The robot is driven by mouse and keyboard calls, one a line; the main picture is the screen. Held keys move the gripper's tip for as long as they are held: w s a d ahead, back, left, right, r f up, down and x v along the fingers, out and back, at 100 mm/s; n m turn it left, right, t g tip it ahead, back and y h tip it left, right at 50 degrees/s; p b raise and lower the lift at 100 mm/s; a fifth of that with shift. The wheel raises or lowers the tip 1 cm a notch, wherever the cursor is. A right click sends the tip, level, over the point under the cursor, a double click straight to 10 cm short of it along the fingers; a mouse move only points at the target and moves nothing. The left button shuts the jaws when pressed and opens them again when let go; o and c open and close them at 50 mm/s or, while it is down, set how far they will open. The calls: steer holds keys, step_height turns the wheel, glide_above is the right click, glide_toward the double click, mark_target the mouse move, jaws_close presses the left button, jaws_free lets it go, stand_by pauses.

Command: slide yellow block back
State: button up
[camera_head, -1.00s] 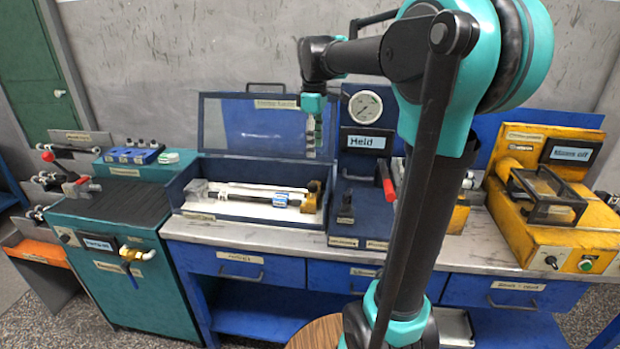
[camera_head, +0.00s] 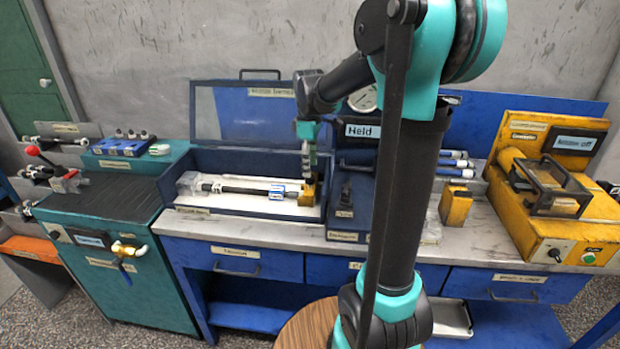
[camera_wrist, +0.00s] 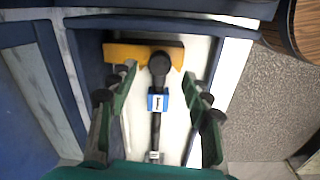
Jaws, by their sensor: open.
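A yellow block (camera_head: 308,192) stands at the right end of the open blue box on the bench, at the end of a dark rod (camera_head: 245,189) with a blue-and-white label. In the wrist view the yellow block (camera_wrist: 120,51) lies beyond my fingertips, with the dark round end of the rod (camera_wrist: 159,66) in front of it. My gripper (camera_head: 308,165) points down over this end of the box. In the wrist view my gripper (camera_wrist: 158,78) is open, its green fingers on either side of the rod and apart from it. Whether the fingertips touch the block is unclear.
The blue box's front wall (camera_head: 240,216) and raised lid (camera_head: 240,112) are close to the arm. A second yellow block (camera_head: 455,205) stands on the bench to the right, near a yellow machine (camera_head: 560,230). A teal cabinet (camera_head: 120,210) stands left.

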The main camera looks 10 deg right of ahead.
mark_target(308, 183)
steer(key=shift+f, duration=2.8)
jaws_close()
steer(key=shift+d, duration=0.1)
